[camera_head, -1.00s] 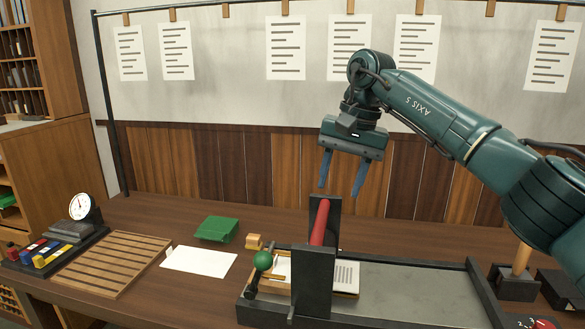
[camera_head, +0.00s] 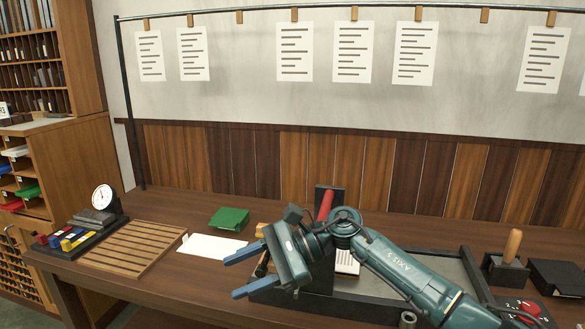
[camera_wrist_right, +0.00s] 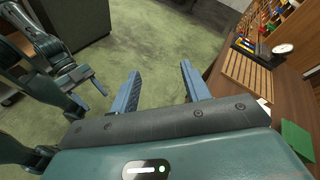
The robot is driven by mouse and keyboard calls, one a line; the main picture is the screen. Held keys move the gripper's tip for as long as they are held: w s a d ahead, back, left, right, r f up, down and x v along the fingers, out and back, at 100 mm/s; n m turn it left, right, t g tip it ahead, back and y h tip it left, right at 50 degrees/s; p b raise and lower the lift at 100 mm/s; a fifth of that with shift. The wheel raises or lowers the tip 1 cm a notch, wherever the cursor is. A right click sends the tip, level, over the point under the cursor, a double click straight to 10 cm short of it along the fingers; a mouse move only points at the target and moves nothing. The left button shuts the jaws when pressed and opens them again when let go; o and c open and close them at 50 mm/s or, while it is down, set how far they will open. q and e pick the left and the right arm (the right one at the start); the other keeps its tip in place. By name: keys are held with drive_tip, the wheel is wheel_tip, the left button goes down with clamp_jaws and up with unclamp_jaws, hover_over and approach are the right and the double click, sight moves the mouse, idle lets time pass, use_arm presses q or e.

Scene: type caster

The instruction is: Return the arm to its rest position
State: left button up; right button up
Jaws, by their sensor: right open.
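My right arm (camera_head: 395,265) comes in from the lower right in the head view and is folded low, in front of the press on the bench. Its right gripper (camera_head: 236,276) points left, with two blue fingers spread apart and nothing between them. In the right wrist view the right gripper (camera_wrist_right: 160,72) is also open and empty, with green floor beyond the fingers. Another teal arm of mine (camera_wrist_right: 50,65) shows at the left of the wrist view; whether its gripper is open or shut is unclear. The left arm is not visible in the head view.
The dark press frame (camera_head: 470,270) with a red roller (camera_head: 325,205) is partly hidden behind my arm. A slatted wooden rack (camera_head: 130,248), white paper (camera_head: 210,246), green block (camera_head: 229,219) and dial scale (camera_head: 103,198) lie left. A wooden-handled tool (camera_head: 512,245) stands right.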

drive_tip(key=s+d+f+n+t+h, duration=0.25)
drive_tip(key=d+f+n+t, duration=0.5)
drive_tip(key=n, duration=0.65)
drive_tip(key=s+d+f+n+t+h, duration=0.25)
drive_tip(key=d+f+n+t, duration=0.4)
drive_tip(key=n+t, duration=0.65)
drive_tip(key=s+d+f+m+g+h, duration=0.2)
drive_tip(key=s+d+f+m+g, duration=0.1)
drive_tip(key=s+f+m, duration=0.4)
drive_tip(key=s+d+f+m+g+h, duration=0.3)
drive_tip(key=s+d+f+m, duration=0.2)
drive_tip(key=s+f+m, duration=0.2)
drive_tip(key=shift+s+d+f+p, duration=0.35)
drive_tip(key=shift+s+f, duration=0.1)
drive_tip(key=shift+s, duration=0.6)
